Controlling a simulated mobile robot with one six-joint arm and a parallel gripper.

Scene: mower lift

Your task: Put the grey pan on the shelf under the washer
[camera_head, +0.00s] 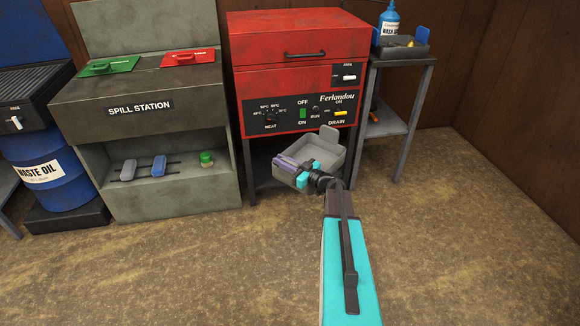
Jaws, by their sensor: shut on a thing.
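The grey pan (323,153) is an open tray with a raised tab at its far right corner. My gripper (300,172), with purple and teal parts, is shut on the pan's near side. The pan is off the floor, roughly level, in front of or partly inside the opening below the red washer (300,78); I cannot tell how deep it is. The shelf under the washer (262,180) shows only in part at the left, dark between the legs. My arm and the pan hide the rest.
A side table (390,122) with a grey tray (403,48) and blue bottle (389,18) stands close on the right. The spill station (150,110) stands close on the left. A blue waste oil drum (45,170) is farther left. The floor in front is clear.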

